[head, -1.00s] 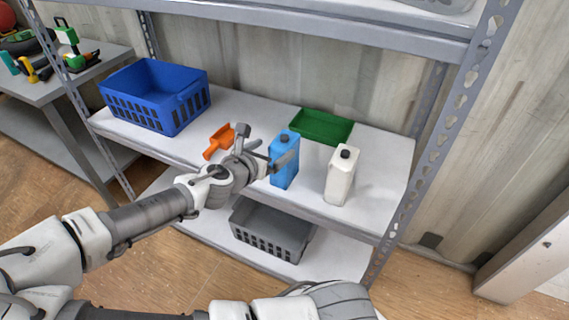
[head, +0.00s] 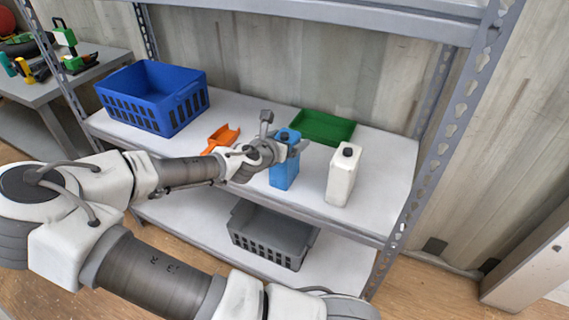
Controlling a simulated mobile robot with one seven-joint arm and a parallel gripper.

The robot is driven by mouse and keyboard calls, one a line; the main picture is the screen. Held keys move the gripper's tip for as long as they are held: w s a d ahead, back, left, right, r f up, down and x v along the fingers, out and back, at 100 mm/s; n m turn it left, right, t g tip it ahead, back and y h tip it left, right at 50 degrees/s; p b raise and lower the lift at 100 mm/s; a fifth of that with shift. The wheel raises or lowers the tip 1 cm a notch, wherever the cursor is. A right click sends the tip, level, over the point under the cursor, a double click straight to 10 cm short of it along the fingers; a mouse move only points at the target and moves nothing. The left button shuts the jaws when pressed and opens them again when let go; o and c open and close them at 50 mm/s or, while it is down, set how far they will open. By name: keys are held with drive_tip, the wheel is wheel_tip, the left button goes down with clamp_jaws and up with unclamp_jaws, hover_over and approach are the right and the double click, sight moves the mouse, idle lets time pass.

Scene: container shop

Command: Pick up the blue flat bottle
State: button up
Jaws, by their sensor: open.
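The blue flat bottle (head: 284,173) stands upright on the middle shelf, with a dark cap on top. My gripper (head: 292,147) is open at the upper part of the bottle, with its fingers overlapping the bottle near the cap. Part of the bottle's top left is hidden behind the gripper. I cannot tell whether the fingers touch the bottle or are on both sides of it.
A white bottle (head: 343,176) stands close on the right. A green tray (head: 340,131) lies behind. An orange scoop (head: 221,137) and a blue crate (head: 180,112) are to the left. A grey crate (head: 268,249) sits on the shelf below. The shelf's right post (head: 440,150) bounds the space.

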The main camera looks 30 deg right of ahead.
drive_tip(key=shift+w+d+f, duration=0.1)
drive_tip(key=shift+w+d, duration=0.05)
drive_tip(key=shift+d, duration=0.1)
clamp_jaws()
idle(0.4)
